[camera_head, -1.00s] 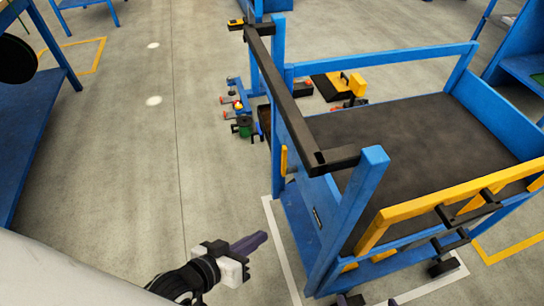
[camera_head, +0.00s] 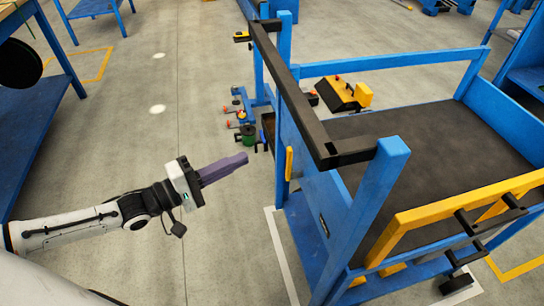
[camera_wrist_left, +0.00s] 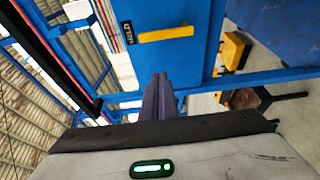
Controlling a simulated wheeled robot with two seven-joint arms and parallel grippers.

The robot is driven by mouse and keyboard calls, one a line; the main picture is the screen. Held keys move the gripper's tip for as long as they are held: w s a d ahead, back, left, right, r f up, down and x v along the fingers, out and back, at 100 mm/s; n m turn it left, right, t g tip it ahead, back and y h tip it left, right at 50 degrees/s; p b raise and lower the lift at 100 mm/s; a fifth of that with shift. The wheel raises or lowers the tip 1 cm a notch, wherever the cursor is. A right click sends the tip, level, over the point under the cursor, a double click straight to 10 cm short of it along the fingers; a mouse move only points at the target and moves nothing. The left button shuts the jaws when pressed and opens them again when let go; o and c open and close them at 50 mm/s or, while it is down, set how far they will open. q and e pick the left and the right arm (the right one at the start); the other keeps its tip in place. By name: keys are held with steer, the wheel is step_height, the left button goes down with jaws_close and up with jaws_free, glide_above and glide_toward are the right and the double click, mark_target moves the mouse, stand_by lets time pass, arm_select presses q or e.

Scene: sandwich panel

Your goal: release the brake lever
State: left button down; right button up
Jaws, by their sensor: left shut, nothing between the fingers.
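A yellow bar, which looks like the brake lever (camera_head: 289,162), sits upright on the end of the blue cart (camera_head: 374,196). In the left wrist view the lever (camera_wrist_left: 166,34) lies across a blue panel, beside a small dark label. My left gripper (camera_head: 244,158) has its purple fingers shut and empty. It points at the cart end, to the left of the lever and apart from it in the head view. In the left wrist view the fingertips (camera_wrist_left: 160,78) show below the lever, with a gap between. My right gripper is not in view.
A black handle bar (camera_head: 290,90) runs along the cart's near upper edge. A yellow-and-black box (camera_head: 343,94) stands behind the cart. A blue table (camera_head: 40,120) is at the left.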

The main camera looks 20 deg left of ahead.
arm_select(q)
steer(key=b+x, duration=0.1)
steer(key=x, duration=0.9)
steer(key=s+d, duration=0.2)
steer(key=s, duration=0.1)
steer(key=shift+s+d, duration=0.15)
steer(key=shift+s, duration=0.05)
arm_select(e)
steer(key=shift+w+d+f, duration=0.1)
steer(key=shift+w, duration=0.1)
arm_select(q)
steer(key=shift+p, duration=0.35)
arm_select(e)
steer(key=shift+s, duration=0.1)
